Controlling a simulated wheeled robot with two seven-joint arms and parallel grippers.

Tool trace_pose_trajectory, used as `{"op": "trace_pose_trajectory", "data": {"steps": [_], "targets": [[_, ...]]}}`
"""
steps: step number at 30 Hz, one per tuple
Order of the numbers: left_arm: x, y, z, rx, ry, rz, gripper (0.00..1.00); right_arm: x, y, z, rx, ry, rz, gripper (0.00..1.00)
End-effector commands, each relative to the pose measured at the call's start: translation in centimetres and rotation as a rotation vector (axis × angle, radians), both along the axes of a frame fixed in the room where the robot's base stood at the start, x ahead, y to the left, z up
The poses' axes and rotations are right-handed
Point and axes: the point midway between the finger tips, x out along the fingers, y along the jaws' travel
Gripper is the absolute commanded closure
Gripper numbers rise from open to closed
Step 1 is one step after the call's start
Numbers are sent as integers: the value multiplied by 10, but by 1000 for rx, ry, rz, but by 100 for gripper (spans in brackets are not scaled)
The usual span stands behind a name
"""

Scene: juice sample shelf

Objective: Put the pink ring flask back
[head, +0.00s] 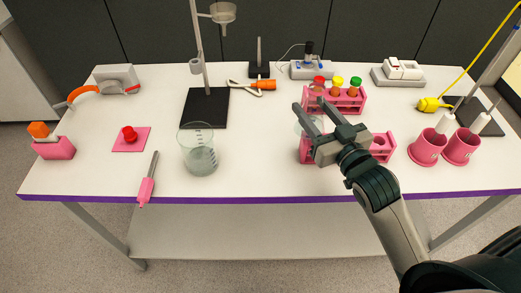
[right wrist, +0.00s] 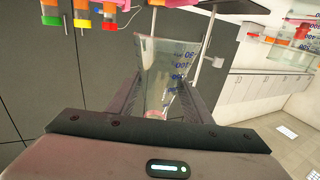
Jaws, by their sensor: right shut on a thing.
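My right gripper (head: 308,112) is shut on a clear glass flask (head: 307,128) at the right of the table's middle. In the right wrist view the flask (right wrist: 160,70) stands between the fingers, with blue graduation marks and a patch of pink low between them. A low pink holder (head: 384,157) lies under and behind the gripper, with an opening visible at its right end. The gripper hides much of the flask and holder, so I cannot tell whether the flask touches the holder. My left gripper is not in view.
A pink rack (head: 349,104) with red, yellow and green capped tubes stands just behind. Two pink cups (head: 428,147) stand to the right. A large glass beaker (head: 199,160) and a black-based stand (head: 205,108) are to the left. The table (head: 250,170) is clear between beaker and holder.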

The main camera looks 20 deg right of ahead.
Motion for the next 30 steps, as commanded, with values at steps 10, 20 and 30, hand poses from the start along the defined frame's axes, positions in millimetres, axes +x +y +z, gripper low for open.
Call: {"op": "trace_pose_trajectory", "data": {"steps": [10, 20, 30], "targets": [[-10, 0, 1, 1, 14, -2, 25, 1, 4, -2, 1, -1, 0, 87], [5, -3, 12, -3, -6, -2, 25, 13, 45, -26, 4, 0, 0, 87], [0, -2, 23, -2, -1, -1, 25, 30, 99, -61, 3, 0, -1, 87]]}}
